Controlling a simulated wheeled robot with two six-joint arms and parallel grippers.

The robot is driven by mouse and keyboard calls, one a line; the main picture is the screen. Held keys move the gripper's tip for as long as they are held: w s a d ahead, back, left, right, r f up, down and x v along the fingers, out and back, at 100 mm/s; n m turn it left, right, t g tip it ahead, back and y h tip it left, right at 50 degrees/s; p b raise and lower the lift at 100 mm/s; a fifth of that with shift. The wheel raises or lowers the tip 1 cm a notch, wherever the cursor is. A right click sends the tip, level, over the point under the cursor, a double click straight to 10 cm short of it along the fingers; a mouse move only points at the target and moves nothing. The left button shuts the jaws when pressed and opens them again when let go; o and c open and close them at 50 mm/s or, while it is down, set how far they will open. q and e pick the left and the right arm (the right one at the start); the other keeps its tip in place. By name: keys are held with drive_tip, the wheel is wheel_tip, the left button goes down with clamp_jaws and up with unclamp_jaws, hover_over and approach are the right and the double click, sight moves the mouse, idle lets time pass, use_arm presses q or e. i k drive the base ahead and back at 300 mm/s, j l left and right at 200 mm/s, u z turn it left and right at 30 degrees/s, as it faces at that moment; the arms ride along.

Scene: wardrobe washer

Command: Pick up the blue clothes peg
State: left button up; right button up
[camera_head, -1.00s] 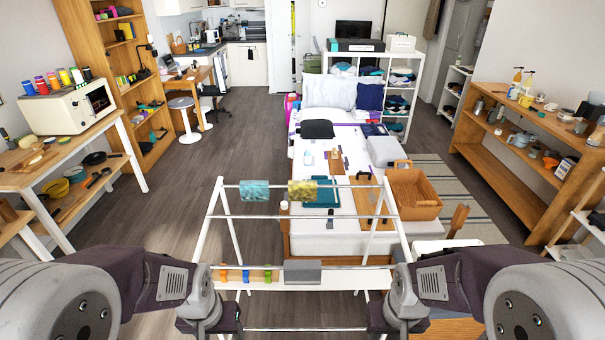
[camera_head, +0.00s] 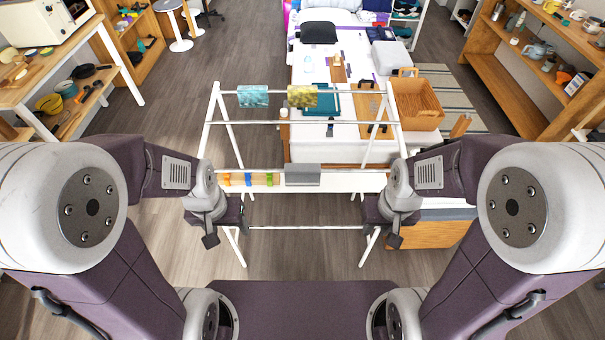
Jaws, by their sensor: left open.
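My right gripper (camera_head: 384,236) hangs at the rack's near right corner, far from the peg. Its fingers are too small and dark to tell whether they are apart.
A teal cloth (camera_head: 253,96) and a yellow cloth (camera_head: 301,96) hang on the far bar. A wicker basket (camera_head: 417,105) stands behind right.

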sight(248, 176)
drive_tip(key=i+j, duration=0.15)
drive_tip(key=j, duration=0.2)
drive_tip(key=i+j, duration=0.2)
drive_tip(key=j, duration=0.15)
drive_tip(key=i+j, duration=0.15)
drive_tip(key=j, duration=0.2)
